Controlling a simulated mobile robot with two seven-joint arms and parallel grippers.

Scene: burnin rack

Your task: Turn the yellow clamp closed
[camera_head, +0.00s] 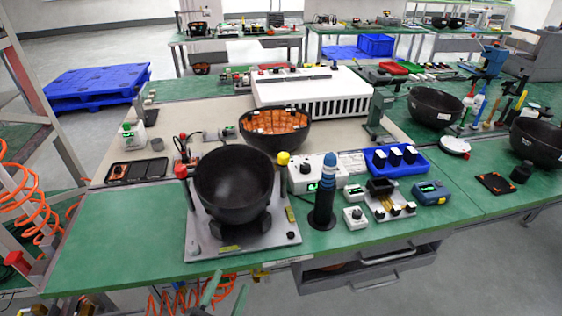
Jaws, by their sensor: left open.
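A black bowl (234,184) sits in a fixture on a grey base plate (202,232). A yellow knob (283,158), which looks like the yellow clamp, stands at the fixture's back right. A red knob (181,171) stands at its left. I cannot tell how far the yellow clamp is turned; its lower part is partly hidden by the bowl. My right gripper is not in view.
Right of the fixture stand a blue-tipped black cylinder (324,192), a white control box (308,175) and a blue tray (397,160). A bowl of orange pieces (275,128) is behind. The green table (110,240) is clear at front left. Orange coiled hoses (25,200) hang at left.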

